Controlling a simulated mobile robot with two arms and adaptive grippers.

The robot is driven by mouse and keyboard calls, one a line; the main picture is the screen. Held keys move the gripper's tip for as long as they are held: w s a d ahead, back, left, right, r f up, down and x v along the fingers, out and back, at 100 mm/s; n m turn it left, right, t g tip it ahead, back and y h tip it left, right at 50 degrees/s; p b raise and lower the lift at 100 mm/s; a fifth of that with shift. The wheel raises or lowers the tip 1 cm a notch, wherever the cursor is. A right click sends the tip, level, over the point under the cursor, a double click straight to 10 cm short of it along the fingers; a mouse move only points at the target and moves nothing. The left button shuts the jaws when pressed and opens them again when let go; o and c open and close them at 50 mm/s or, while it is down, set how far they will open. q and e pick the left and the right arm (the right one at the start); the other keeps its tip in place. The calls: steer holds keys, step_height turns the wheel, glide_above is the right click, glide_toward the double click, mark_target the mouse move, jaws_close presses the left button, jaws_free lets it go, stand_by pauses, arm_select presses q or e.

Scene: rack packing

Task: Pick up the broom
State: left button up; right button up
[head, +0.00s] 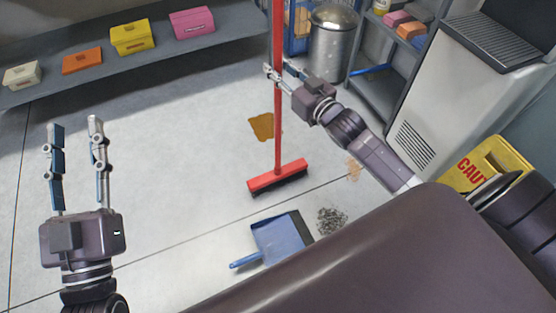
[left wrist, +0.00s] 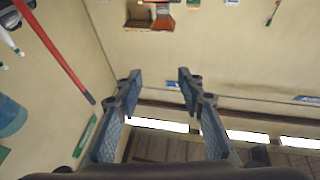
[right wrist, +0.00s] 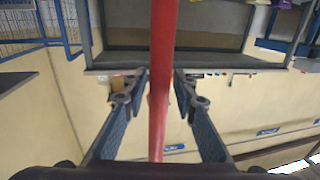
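The broom (head: 278,120) stands upright on the floor, with a long red handle and a red head with dark bristles. My right gripper (head: 280,68) is at its handle, high above the head. In the right wrist view the red handle (right wrist: 163,60) runs between the two open fingers, with gaps on both sides. The handle's top is outside the head view. A red pole, apparently the same handle, shows in the left wrist view (left wrist: 62,62). My left gripper (head: 75,122) is open and empty, well left of the broom.
A blue dustpan (head: 282,238) lies on the floor near a dark pile of debris (head: 330,220). A brown stain (head: 262,126) is behind the broom. A metal trash can (head: 333,45), a grey shelf and a yellow caution sign (head: 487,165) stand right. A shelf with coloured boxes is back left.

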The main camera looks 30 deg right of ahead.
jaws_close()
steer(key=shift+r, duration=0.15)
